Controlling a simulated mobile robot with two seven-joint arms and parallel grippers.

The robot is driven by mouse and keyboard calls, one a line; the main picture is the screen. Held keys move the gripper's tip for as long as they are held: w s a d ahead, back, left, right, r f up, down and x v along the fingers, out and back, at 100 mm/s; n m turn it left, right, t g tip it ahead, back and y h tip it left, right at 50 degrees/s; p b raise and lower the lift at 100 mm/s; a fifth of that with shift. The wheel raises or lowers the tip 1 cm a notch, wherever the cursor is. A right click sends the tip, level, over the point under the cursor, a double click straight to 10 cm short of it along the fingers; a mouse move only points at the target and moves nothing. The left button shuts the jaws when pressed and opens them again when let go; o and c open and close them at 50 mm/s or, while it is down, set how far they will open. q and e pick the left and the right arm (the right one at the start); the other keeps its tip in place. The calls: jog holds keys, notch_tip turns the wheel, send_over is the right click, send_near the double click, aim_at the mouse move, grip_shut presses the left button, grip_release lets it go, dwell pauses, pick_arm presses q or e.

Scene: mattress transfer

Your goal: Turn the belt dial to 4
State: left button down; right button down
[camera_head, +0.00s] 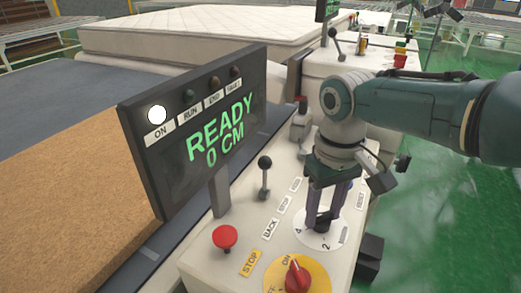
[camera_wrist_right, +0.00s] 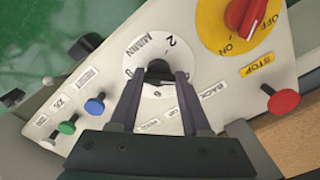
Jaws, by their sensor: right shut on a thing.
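The belt dial is a white disc with printed numbers (camera_head: 311,241) on the control panel (camera_head: 235,267), with a dark knob (camera_wrist_right: 159,68) at its middle. My right gripper (camera_head: 320,224) points down at the dial, its two fingers shut on the knob. The right wrist view shows the fingertips (camera_wrist_right: 158,78) on either side of the knob. A 2 and a 4 show on the disc in the head view; the fingers hide part of the disc, and I cannot tell the knob's setting. My left gripper is not in view.
A red-and-yellow ON/OFF switch (camera_head: 297,275), a red stop button (camera_head: 225,237) and a black-knobbed lever (camera_head: 264,176) stand near the dial. The screen (camera_head: 205,120) reads READY, 0 CM, with its ON lamp lit. A mattress (camera_head: 200,35) lies behind.

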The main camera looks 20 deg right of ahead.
aim_at(322, 214)
jog(key=shift+m, duration=0.6)
jog(key=shift+c, duration=1.8)
grip_release()
notch_tip(322, 214, up, 10)
jog(key=p, duration=0.4)
jog(key=shift+p, duration=0.3)
